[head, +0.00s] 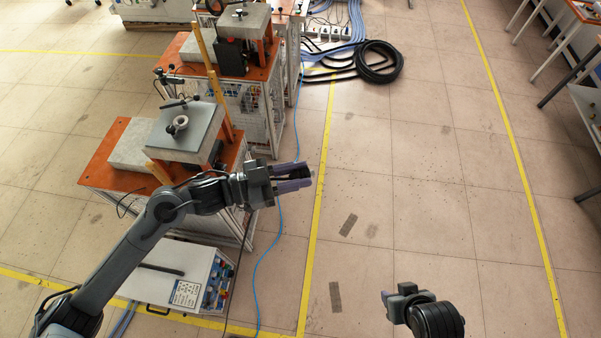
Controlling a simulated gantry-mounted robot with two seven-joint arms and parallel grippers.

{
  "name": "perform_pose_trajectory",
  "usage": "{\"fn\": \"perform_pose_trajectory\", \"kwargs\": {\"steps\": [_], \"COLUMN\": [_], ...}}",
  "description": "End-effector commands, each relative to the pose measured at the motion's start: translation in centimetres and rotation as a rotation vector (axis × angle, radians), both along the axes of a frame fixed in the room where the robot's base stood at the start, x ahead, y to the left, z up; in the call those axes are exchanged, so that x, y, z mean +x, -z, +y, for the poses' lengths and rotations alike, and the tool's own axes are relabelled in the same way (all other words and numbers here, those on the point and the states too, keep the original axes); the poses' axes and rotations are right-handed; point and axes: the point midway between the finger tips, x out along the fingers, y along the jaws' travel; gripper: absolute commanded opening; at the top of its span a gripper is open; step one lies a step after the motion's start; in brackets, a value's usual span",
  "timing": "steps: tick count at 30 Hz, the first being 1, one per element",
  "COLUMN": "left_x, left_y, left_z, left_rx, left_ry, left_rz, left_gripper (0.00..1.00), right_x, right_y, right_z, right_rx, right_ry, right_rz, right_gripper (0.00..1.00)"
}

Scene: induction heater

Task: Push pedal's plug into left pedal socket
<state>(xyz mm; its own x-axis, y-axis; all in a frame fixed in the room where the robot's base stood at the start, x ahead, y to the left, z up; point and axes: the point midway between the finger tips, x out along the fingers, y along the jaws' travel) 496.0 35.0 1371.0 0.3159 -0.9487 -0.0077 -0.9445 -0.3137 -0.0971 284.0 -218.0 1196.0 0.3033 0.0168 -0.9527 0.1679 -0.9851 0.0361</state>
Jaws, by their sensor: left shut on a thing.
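My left gripper (296,178) reaches in from the left and hangs over the floor, right of the nearest orange-topped workstation. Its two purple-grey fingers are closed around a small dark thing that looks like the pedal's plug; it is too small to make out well. The white heater box (160,264) stands on the floor below and left of this gripper, apart from it. Its panel (216,283) with coloured parts faces right; the left pedal socket cannot be picked out. My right gripper (390,298) is at the lower right, foreshortened and far from the box.
A thin blue cable (262,262) runs down the floor beside the box. Orange-topped workstations (112,160) line the left and back. A black hose coil (378,62) lies at the back. The floor (430,190) right of the yellow line is mostly clear.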

Motion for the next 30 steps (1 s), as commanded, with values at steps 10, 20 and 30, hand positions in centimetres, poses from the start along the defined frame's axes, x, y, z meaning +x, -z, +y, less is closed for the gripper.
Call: {"fn": "perform_pose_trajectory", "kwargs": {"steps": [10,20,30], "left_x": [-0.2,-0.4,-0.6], "left_y": [-1.0,-1.1,-0.7], "left_z": [1.7,2.0,2.0], "left_rx": [-0.012,-0.015,-0.015], "left_ry": [0.208,0.247,0.247], "left_rz": [-0.02,-0.019,-0.017], "left_gripper": [0.0,0.0,0.0], "right_x": [0.0,0.0,0.0], "right_y": [-0.1,-0.1,-0.1], "right_z": [0.0,0.1,0.2], "right_rx": [-0.001,0.004,0.008], "right_ry": [-0.001,0.004,0.006], "right_rz": [0.0,0.0,0.0], "right_gripper": [0.43,0.43,0.43]}}
